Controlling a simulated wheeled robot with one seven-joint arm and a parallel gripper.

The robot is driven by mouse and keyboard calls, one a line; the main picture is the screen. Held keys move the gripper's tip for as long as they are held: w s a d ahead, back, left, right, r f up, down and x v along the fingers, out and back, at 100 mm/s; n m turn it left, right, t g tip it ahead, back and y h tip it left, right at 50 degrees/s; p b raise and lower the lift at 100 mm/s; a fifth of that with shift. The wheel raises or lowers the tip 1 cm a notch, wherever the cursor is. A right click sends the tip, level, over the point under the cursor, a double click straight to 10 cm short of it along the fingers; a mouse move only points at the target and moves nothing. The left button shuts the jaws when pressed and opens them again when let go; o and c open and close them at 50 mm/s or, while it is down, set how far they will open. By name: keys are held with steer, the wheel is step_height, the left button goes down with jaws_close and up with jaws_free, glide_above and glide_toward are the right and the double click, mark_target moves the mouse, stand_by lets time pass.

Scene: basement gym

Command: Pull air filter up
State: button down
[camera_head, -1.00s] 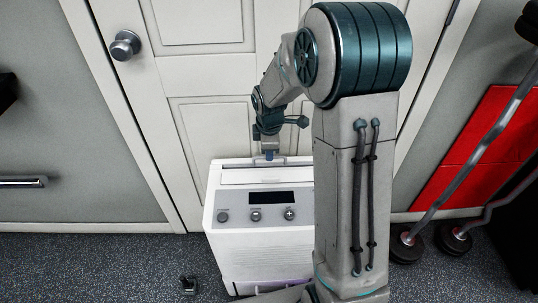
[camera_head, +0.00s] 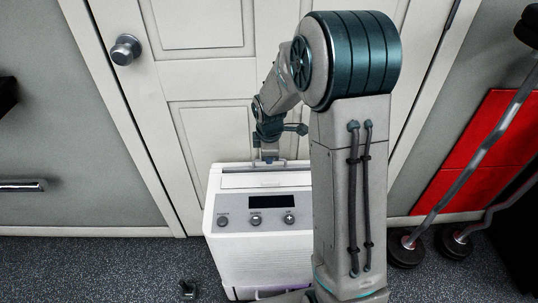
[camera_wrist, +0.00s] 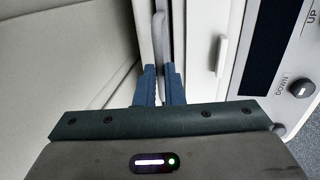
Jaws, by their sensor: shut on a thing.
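A white box-shaped appliance (camera_head: 262,238) with a grey control panel stands on the floor in front of a closed door. The air filter (camera_head: 297,163) shows only as a thin grey handle-like bar along the appliance's top back edge; its body is hidden inside. My gripper (camera_head: 267,161) points down at this bar. In the wrist view, the blue fingers of my gripper (camera_wrist: 161,88) are shut on the narrow bar of the air filter (camera_wrist: 165,50), beside the appliance's white top.
The white door (camera_head: 210,85) with a knob (camera_head: 126,50) is close behind the appliance. A barbell-like bar (camera_head: 470,155) leans at the right by a red panel (camera_head: 490,145). A small dark object (camera_head: 188,288) lies on the speckled floor at front left.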

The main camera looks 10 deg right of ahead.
step_height(320, 180, up, 19)
steer(key=p, duration=1.3)
steer(key=c, duration=1.5)
jaws_free()
steer(key=shift+r, duration=0.15)
steer(key=s+r, duration=0.1)
steer(key=r, duration=0.3)
steer(key=r+p, duration=0.1)
steer(key=r, duration=0.4)
steer(key=s+r, duration=0.1)
steer(key=r, duration=0.3)
steer(key=shift+s+a+r+p, duration=0.15)
steer(key=shift+s+a+p, duration=0.1)
steer(key=shift+s+p, duration=0.1)
